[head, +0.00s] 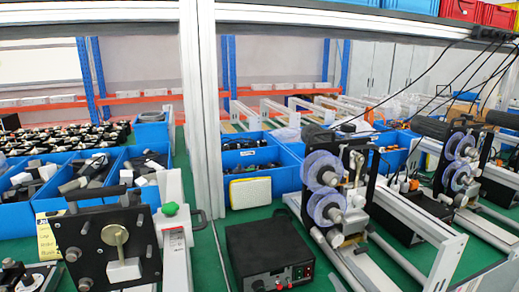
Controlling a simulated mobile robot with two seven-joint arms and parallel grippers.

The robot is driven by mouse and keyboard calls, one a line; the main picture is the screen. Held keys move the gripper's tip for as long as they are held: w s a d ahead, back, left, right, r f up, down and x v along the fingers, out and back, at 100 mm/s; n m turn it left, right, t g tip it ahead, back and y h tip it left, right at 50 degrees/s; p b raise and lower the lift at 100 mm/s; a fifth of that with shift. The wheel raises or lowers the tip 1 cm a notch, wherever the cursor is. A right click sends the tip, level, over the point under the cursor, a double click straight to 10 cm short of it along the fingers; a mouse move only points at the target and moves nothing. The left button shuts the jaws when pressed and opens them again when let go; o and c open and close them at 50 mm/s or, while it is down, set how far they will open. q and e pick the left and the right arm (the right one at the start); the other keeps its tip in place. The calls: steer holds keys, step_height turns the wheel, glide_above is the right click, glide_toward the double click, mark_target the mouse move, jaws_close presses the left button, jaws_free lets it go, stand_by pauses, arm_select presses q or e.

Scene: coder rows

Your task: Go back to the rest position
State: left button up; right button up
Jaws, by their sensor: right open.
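I cannot clearly pick out my right gripper among the dark and metal machine parts, so its exact place is not clear. Nothing shows held in it. My left gripper is not in view. A coder with purple-blue reels (323,171) stands right of centre on a rail frame. A second coder with similar reels (459,177) stands further right. A black-plated unit with a round knob (107,242) is at the lower left.
A black control box (268,254) sits on the green bench (207,262). Blue bins (270,183) with parts line the back. A pale upright post (204,110) divides the view. A yellow-edged pad (250,192) leans on a bin. Cables hang at the upper right.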

steer(key=s+d+f+m+g+h, duration=0.2)
steer(key=s+f+m+g+h, duration=0.4)
steer(key=s+f+m, duration=0.3)
steer(key=s+a+f+m+g, duration=0.1)
steer(key=s+f+g, duration=0.15)
steer(key=s, duration=0.25)
steer(key=s+a+f+g+y, duration=0.1)
steer(key=s+f+g, duration=0.15)
steer(key=s, duration=0.35)
steer(key=s+a+f+m+g, duration=0.1)
steer(key=s+g, duration=0.2)
steer(key=s, duration=0.2)
step_height(320, 180, down, 22)
steer(key=s+g, duration=0.1)
steer(key=s, duration=0.1)
steer(key=s+d+f+g, duration=0.1)
steer(key=s+d+f, duration=0.1)
steer(key=s+f, duration=1.1)
steer(key=shift+s+d, duration=0.3)
steer(key=shift+s, duration=0.8)
